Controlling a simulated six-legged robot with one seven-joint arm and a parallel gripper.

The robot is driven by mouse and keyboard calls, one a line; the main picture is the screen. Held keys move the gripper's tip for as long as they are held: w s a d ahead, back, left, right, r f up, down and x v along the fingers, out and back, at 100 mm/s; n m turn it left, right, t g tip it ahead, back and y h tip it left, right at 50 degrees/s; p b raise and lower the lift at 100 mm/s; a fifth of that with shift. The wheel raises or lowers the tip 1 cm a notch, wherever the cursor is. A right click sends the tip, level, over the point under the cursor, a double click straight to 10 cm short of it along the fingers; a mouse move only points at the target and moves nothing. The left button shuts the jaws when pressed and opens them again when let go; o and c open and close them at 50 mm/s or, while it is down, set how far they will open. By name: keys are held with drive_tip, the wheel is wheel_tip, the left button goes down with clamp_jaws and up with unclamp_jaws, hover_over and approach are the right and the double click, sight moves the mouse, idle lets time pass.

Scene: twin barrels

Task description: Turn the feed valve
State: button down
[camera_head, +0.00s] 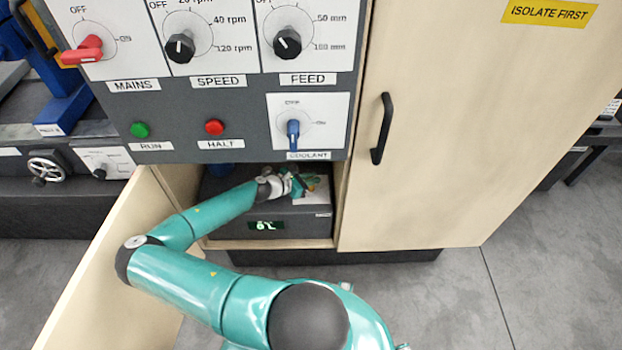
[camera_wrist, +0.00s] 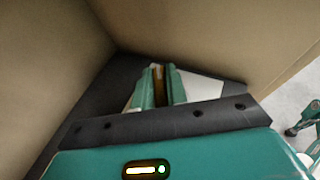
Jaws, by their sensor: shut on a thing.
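My gripper (camera_head: 300,186) is inside the open lower compartment, over the top of a dark box (camera_head: 225,220). In the wrist view its two green fingers (camera_wrist: 158,85) are shut on a narrow yellow-brown piece, seemingly the handle of the feed valve (camera_wrist: 158,76). The fingers hide most of it, so its shape and angle are unclear. A white plate (camera_wrist: 205,87) lies under the fingers on the box top; it also shows in the head view (camera_head: 312,200). No label for the valve is readable.
The control panel hangs above my arm, with a FEED dial (camera_head: 287,42), a blue COOLANT switch (camera_head: 293,134) and RUN and HALT buttons. An open door (camera_head: 105,265) stands left; a closed door (camera_head: 440,120) with a black handle is right. Compartment walls are close around my gripper.

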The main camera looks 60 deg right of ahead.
drive_tip(key=shift+w+m, duration=0.1)
drive_tip(key=shift+m, duration=0.2)
drive_tip(key=c, duration=1.4)
unclamp_jaws()
drive_tip(key=shift+g, duration=0.3)
drive_tip(key=shift+r, duration=0.6)
drive_tip(key=s+a+r, duration=0.3)
drive_tip(key=a+r, duration=0.3)
drive_tip(key=s+a+r, duration=0.3)
drive_tip(key=a+r, duration=0.2)
drive_tip(key=a, duration=0.1)
drive_tip(key=shift+s+a+r, duration=0.2)
drive_tip(key=shift+s+r, duration=0.05)
drive_tip(key=shift+r, duration=0.1)
